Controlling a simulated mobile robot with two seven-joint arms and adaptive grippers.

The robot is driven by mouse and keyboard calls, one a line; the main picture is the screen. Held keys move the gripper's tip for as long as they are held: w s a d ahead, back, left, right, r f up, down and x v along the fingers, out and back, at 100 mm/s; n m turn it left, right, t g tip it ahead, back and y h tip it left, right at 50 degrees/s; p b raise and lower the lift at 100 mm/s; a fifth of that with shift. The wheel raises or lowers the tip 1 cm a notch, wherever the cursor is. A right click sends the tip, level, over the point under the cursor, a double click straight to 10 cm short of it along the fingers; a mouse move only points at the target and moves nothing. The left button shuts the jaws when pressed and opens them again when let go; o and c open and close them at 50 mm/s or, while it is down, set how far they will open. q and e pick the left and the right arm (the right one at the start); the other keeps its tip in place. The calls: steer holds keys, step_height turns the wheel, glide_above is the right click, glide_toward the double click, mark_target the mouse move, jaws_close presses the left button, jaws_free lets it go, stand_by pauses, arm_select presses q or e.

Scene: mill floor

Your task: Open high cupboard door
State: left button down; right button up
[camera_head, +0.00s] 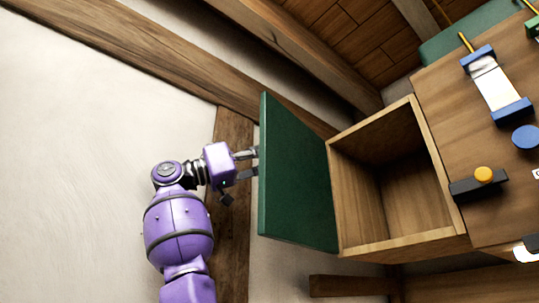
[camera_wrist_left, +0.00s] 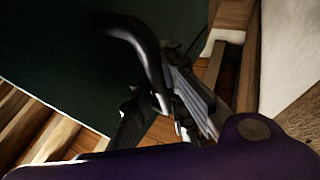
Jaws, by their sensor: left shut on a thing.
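The cupboard (camera_head: 362,205) is a wooden box, open at the front, and its inside looks empty in the head view. Its dark green door (camera_head: 296,175) stands swung out to the left, well away from the opening. My left gripper (camera_head: 251,164) is at the door's outer left face. In the left wrist view the green door (camera_wrist_left: 50,55) fills the upper left. A black curved handle (camera_wrist_left: 140,40) runs down between the fingers of my left gripper (camera_wrist_left: 162,105), which is shut on it. The head view hides the handle.
A wooden panel (camera_head: 455,110) right of the cupboard carries a blue-ended white part (camera_head: 492,83), a blue round piece (camera_head: 526,137) and a yellow knob (camera_head: 483,174) on a dark block. Wooden beams (camera_head: 130,40) cross the pale wall (camera_head: 80,150). Free room lies left of the door.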

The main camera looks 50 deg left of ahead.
arm_select(q)
steer(key=shift+s+a, duration=0.1)
steer(key=shift+a, duration=0.15)
stand_by(0.3)
steer(key=c, duration=2.1)
jaws_free()
steer(key=shift+s, duration=0.1)
steer(key=o, duration=0.3)
steer(key=shift+s+a, duration=0.1)
steer(key=shift+s, duration=0.05)
steer(key=shift+o, duration=0.2)
steer(key=shift+w, duration=0.2)
steer(key=shift+s, duration=0.15)
